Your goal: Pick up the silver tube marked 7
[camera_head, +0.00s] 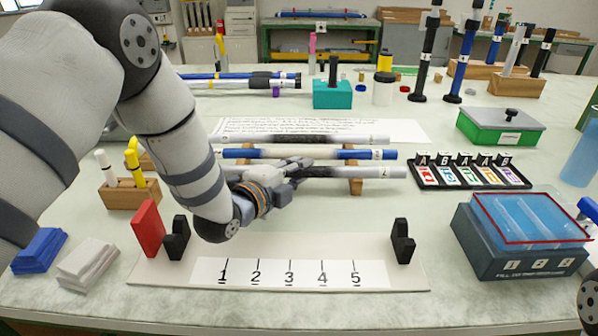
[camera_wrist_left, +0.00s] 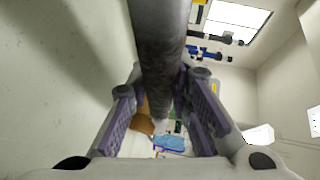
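The silver tube marked 7 (camera_head: 383,172) is the nearest of three tubes lying level across a wooden rack. My left gripper (camera_head: 300,168) reaches in from the left and points right, at the tube's left-middle part. It covers some of the tube. In the left wrist view, a grey tube (camera_wrist_left: 162,50) with dark smudges runs between the two purple-padded fingers (camera_wrist_left: 163,100). The pads look very close to its sides; I cannot tell whether they touch. My right gripper is not in view.
A blue tube (camera_head: 375,154) and another silver tube (camera_head: 370,138) lie just behind. A board (camera_head: 410,278) numbered 1 to 5 with black holders stands in front. A blue-lidded box (camera_head: 520,250) and a black card tray (camera_head: 428,184) are at right.

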